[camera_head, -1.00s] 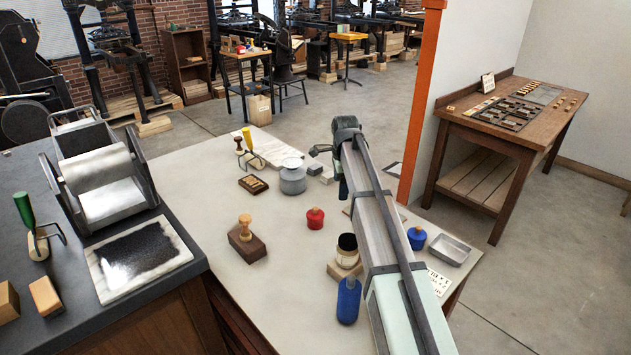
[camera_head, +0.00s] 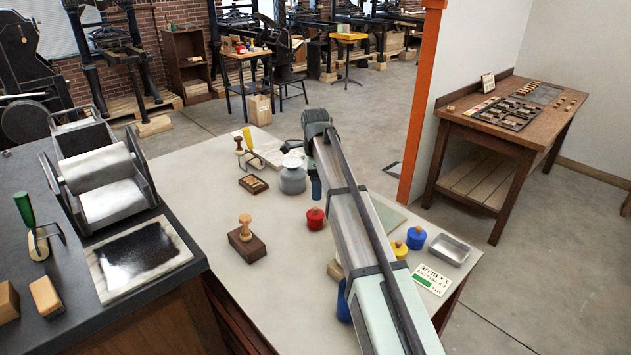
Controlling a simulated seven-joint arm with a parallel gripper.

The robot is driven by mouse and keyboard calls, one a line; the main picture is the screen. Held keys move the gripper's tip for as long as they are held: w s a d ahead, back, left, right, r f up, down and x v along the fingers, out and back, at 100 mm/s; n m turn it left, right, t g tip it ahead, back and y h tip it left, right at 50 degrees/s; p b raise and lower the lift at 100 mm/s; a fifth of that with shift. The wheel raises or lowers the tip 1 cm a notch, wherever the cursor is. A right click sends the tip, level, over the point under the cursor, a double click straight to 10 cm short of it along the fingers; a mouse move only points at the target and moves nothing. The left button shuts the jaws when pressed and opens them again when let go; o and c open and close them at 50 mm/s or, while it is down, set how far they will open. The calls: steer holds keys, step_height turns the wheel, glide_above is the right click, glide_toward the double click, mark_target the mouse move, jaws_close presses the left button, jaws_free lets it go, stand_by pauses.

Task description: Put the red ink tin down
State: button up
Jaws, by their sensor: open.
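The red ink tin (camera_head: 316,218) stands upright on the pale tabletop, left of my arm, and nothing visible is holding it. My gripper (camera_head: 316,193) hangs down beside my arm and appears in line with the tin, just above it in the picture. It is open. Its fingertips are small and partly hidden by the arm, so I cannot tell the exact gap to the tin. A blue tin (camera_head: 416,238) and a yellow tin (camera_head: 399,249) stand right of my arm.
A grey jar (camera_head: 292,179) stands behind the red tin. A wooden-handled stamp (camera_head: 246,241) is to its left. A metal tray (camera_head: 449,250) and a printed card (camera_head: 432,279) lie at the right. A blue bottle (camera_head: 344,302) is partly hidden by my arm. The front-left tabletop is clear.

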mark_target(316, 213)
step_height(316, 213, down, 13)
stand_by(0.6)
steer(key=shift+w, duration=0.1)
steer(key=c, duration=1.3)
